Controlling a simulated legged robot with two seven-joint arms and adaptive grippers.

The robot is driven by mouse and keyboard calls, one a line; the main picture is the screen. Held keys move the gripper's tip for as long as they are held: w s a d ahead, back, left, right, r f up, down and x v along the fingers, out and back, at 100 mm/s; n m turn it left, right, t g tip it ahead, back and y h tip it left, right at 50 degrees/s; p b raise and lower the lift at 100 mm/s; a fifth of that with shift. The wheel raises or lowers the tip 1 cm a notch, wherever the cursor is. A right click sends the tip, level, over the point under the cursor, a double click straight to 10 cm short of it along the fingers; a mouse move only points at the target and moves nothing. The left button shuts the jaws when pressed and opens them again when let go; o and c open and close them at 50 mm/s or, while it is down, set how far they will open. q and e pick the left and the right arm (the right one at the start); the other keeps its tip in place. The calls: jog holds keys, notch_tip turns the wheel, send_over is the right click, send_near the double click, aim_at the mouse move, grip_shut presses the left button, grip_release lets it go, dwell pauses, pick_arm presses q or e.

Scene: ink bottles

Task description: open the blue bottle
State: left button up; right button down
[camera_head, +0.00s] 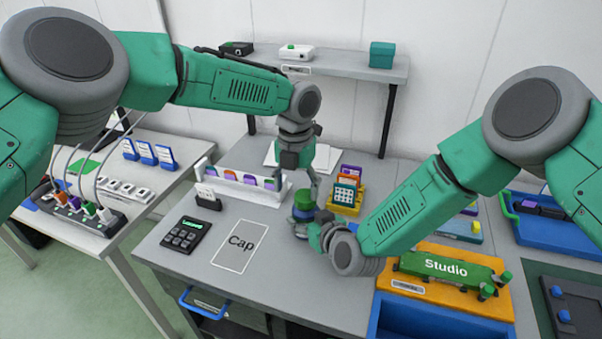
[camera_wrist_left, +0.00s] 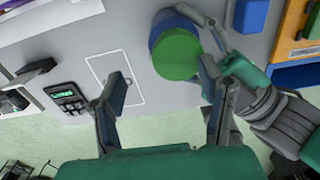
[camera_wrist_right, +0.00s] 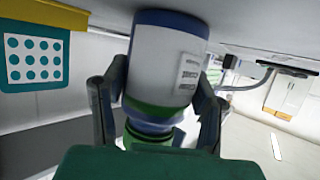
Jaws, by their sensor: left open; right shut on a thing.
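The blue bottle (camera_head: 301,214) stands upright on the grey table with its green cap (camera_head: 304,198) on top. My right gripper (camera_head: 312,228) is shut around the bottle's body. The right wrist view shows the bottle's white label (camera_wrist_right: 165,62) between the fingers (camera_wrist_right: 158,108). My left gripper (camera_head: 299,180) is open and empty, pointing down above the cap. In the left wrist view the green cap (camera_wrist_left: 177,55) lies beyond the right finger, not between the left gripper's fingers (camera_wrist_left: 162,93). A white outline marked Cap (camera_head: 238,262) on the table is empty.
A calculator-like device (camera_head: 186,235) stands left of the outline. A white rack of coloured cards (camera_head: 245,190) and a yellow holder (camera_head: 345,195) stand behind the bottle. An orange Studio tray (camera_head: 430,300) lies to the right. A shelf (camera_head: 340,68) runs along the back.

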pick_arm(q)
jog(key=shift+a+f, duration=0.6)
jog(key=shift+f, duration=0.35)
pick_arm(e)
jog(key=shift+s+a+f, duration=0.1)
jog(key=shift+s+a, duration=0.05)
jog(key=shift+a, duration=0.55)
pick_arm(q)
jog(key=shift+d+f, duration=0.15)
jog(key=shift+f, duration=0.3)
pick_arm(e)
jog(key=shift+d, duration=0.4)
pick_arm(q)
jog(key=shift+d, duration=0.15)
jog(key=c, duration=0.3)
pick_arm(e)
jog(key=shift+d, duration=0.15)
pick_arm(q)
jog(key=shift+d+r, duration=0.15)
grip_shut()
pick_arm(e)
jog(key=shift+d, duration=0.1)
jog(key=shift+a, duration=0.2)
jog(key=c, duration=0.5)
grip_release()
jog(key=shift+a, duration=0.15)
jog(key=shift+c, duration=0.2)
pick_arm(q)
jog(key=shift+a, duration=0.2)
